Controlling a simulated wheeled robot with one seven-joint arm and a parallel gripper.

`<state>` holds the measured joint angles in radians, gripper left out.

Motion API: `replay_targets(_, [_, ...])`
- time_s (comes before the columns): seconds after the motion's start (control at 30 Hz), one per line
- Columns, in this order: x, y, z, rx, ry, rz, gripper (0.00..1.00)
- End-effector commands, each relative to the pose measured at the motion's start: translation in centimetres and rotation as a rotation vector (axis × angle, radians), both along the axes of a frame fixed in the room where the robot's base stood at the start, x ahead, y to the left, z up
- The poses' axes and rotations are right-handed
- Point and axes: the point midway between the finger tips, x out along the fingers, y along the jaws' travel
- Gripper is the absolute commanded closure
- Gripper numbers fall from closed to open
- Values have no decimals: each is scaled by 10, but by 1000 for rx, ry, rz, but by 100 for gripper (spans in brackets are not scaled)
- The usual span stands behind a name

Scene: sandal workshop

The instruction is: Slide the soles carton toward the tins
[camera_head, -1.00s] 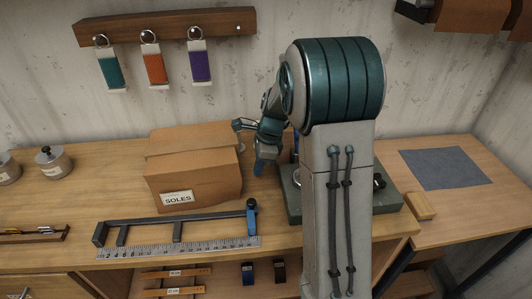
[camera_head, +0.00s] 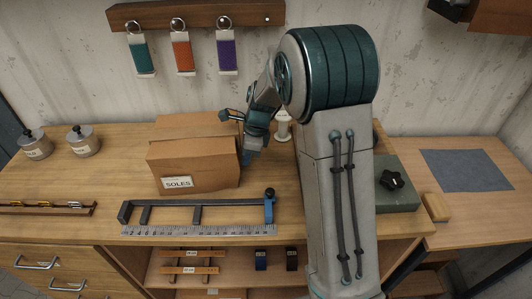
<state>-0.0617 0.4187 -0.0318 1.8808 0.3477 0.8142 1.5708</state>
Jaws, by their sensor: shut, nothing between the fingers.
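The soles carton (camera_head: 195,160) is a brown cardboard box with a white SOLES label on its front. It stands on the wooden bench, left of my arm. Two grey metal tins (camera_head: 83,142) with dark knobs stand at the bench's left end, with a stretch of bare bench between them and the carton. My gripper (camera_head: 246,150) is shut and empty at the carton's right side. It appears to be against or very close to that side; I cannot tell whether it touches.
A dark metal bar frame and ruler (camera_head: 198,230) lie in front of the carton. A rack (camera_head: 48,208) lies at front left. A white spool (camera_head: 283,128) stands behind my gripper. A green-grey base with a black knob (camera_head: 391,181) is right of my arm.

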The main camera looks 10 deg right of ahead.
Motion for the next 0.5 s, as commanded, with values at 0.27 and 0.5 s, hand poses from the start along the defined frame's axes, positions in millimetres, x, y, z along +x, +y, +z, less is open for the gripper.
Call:
replay_targets(0.27, [15,75,4,1,1,4,100])
replay_targets(0.5, [29,141,4,1,0,4,100])
